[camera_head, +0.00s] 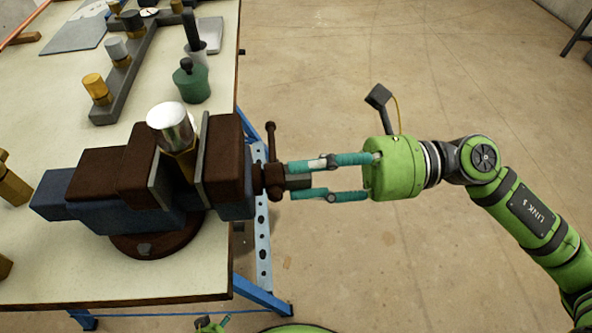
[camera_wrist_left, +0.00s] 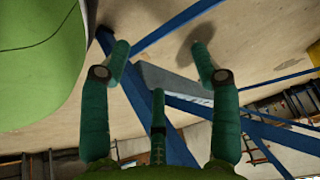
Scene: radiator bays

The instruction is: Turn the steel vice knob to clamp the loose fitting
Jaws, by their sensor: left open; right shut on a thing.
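The brown and blue vice (camera_head: 108,178) sits at the table's right edge. The loose fitting (camera_head: 174,130), brass with a bright silver cap, stands upright between its jaws; I cannot tell whether both jaws touch it. My left gripper (camera_wrist_left: 160,52) is open and empty in the left wrist view, below table level.
A dark rack (camera_head: 128,82) holding brass and steel fittings stands at the table's back, beside a green bottle-like object (camera_head: 191,82). More brass pieces (camera_head: 12,185) are at the left edge.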

